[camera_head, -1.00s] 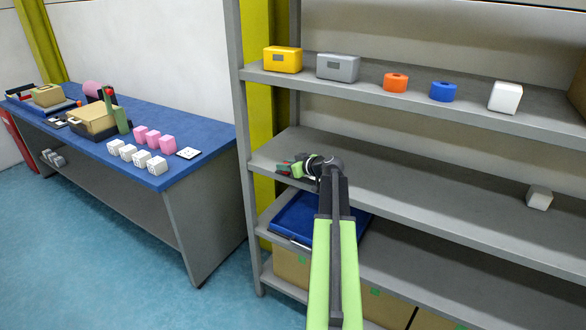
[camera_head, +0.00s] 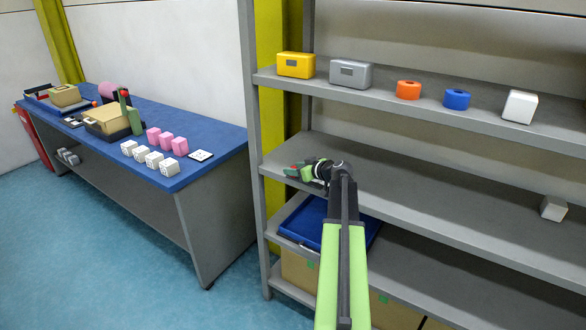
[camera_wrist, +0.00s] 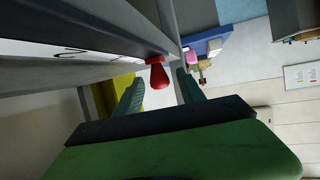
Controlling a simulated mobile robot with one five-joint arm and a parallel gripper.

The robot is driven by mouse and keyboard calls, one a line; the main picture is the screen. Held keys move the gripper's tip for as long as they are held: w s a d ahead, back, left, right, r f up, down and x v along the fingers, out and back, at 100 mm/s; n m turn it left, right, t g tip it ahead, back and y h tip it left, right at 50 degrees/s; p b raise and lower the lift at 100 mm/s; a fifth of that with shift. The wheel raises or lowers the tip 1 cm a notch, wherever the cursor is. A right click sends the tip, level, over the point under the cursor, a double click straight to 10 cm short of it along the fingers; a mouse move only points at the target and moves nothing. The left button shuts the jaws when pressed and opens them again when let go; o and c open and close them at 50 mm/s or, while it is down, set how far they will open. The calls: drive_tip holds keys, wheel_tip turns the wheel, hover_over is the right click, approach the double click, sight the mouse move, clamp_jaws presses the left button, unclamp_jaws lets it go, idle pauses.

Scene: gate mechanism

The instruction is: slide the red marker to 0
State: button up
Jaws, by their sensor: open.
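The red marker (camera_wrist: 157,74) is a small red knob at the end of a white strip (camera_wrist: 100,54) along a grey edge in the wrist view. Dark sideways characters on the strip, one like a 2, are partly readable. My gripper (camera_wrist: 159,79) is open, its two green fingers on either side of the red marker. Contact with the knob cannot be told. In the head view my gripper (camera_head: 308,171) is small, at the left front of the middle shelf (camera_head: 400,180). A small red spot shows there, too small to identify.
The grey upper shelf (camera_head: 420,112) holds yellow and grey boxes, orange and blue rings and a white block. A blue tray (camera_head: 305,222) lies below my arm. A blue-topped table (camera_head: 215,140) with blocks stands left. Open floor (camera_head: 90,230) lies in front of it.

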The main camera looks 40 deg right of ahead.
drive_tip(key=p+v, duration=0.5)
drive_tip(key=v, duration=1.1)
drive_tip(key=shift+r, duration=0.1)
